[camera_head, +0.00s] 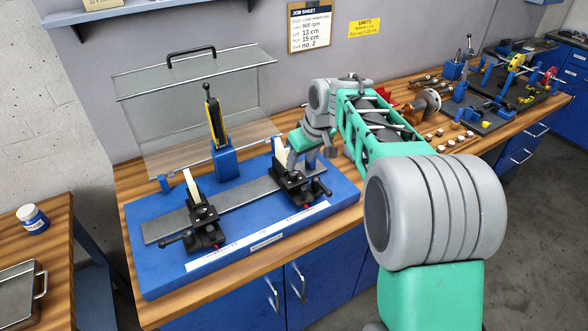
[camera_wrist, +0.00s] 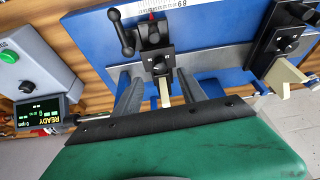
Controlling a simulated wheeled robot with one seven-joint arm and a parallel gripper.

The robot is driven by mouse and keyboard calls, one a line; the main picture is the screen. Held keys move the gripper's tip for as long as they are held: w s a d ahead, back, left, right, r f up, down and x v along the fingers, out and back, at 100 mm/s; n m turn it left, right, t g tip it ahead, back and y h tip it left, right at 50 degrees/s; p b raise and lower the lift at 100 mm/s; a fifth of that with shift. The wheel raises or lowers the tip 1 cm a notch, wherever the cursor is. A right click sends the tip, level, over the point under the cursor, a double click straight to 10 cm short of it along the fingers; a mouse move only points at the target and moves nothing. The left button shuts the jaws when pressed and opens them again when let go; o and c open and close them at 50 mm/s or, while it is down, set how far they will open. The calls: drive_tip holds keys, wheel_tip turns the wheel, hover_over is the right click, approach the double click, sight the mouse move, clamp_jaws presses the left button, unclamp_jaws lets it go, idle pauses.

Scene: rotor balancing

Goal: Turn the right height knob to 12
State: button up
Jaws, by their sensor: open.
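The right pedestal (camera_head: 293,185) is a black block on the grey rail of the blue balancing bench, with a cream upright support on top. The wrist view shows this pedestal from behind (camera_wrist: 155,45), with a small round knob (camera_wrist: 160,67) on its black face and a cream support (camera_wrist: 164,91) below. My gripper (camera_wrist: 160,96) is open, with its two grey fingers on either side of the cream support. In the head view my gripper (camera_head: 319,156) is at the far right side of the right pedestal. No height number on the knob is readable.
The left pedestal (camera_head: 203,222) stands on the same rail. A clear hood (camera_head: 155,125) is raised behind the bench. A blue post with a black handle (camera_head: 222,160) stands between. A job sheet (camera_head: 310,27) hangs on the wall. A display reading READY (camera_wrist: 45,112) is nearby.

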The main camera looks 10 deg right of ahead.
sight(294, 173)
drive_tip(key=p+x, duration=0.1)
drive_tip(key=x, duration=0.6)
drive_tip(key=shift+w+f+p, duration=0.25)
drive_tip(key=shift+w+p, duration=0.05)
clamp_jaws()
